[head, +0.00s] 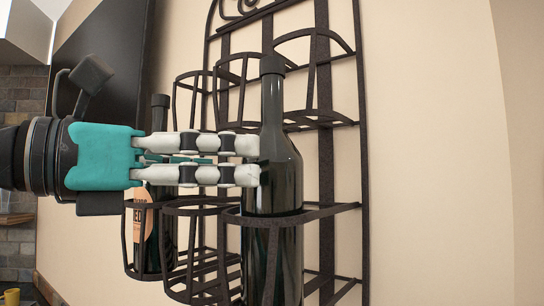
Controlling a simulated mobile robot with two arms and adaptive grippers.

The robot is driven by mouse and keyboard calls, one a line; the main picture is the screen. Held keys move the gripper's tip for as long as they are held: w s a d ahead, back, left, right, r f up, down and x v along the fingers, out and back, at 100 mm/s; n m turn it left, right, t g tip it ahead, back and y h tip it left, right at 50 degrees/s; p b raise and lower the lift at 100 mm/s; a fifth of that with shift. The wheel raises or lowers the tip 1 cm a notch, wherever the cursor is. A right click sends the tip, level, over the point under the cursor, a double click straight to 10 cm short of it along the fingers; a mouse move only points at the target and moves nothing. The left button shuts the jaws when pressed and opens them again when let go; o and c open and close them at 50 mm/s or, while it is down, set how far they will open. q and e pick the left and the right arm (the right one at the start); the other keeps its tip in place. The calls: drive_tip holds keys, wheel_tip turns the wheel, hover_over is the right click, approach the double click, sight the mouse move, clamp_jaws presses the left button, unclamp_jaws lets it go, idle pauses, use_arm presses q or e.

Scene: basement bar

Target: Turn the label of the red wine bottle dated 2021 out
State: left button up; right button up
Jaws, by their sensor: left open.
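A dark wine bottle (285,180) stands upright in a ring of the black metal wall rack (363,150). No label shows on its visible side, and no date can be read. A second dark bottle (160,235) stands further left in the rack, with an orange label showing part of its lettering; my gripper covers part of it. My left gripper (257,160) comes in level from the left, its jaws open with a narrow gap. Its fingertips overlap the left side of the nearer bottle; whether they touch it I cannot tell. My right gripper is not in view.
Empty rack rings (312,40) sit above and around the bottles. The beige wall (440,150) right of the rack is bare. A dark panel (110,35) is at upper left, and a small yellow object (11,297) is at lower left.

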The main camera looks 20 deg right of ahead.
sight(263, 167)
use_arm(q)
drive_tip(key=d, duration=0.4)
drive_tip(key=w+d+b, duration=0.1)
drive_tip(key=d, duration=0.1)
drive_tip(key=shift+f, duration=0.1)
drive_tip(key=shift+d, duration=0.65)
drive_tip(key=shift+w, duration=0.1)
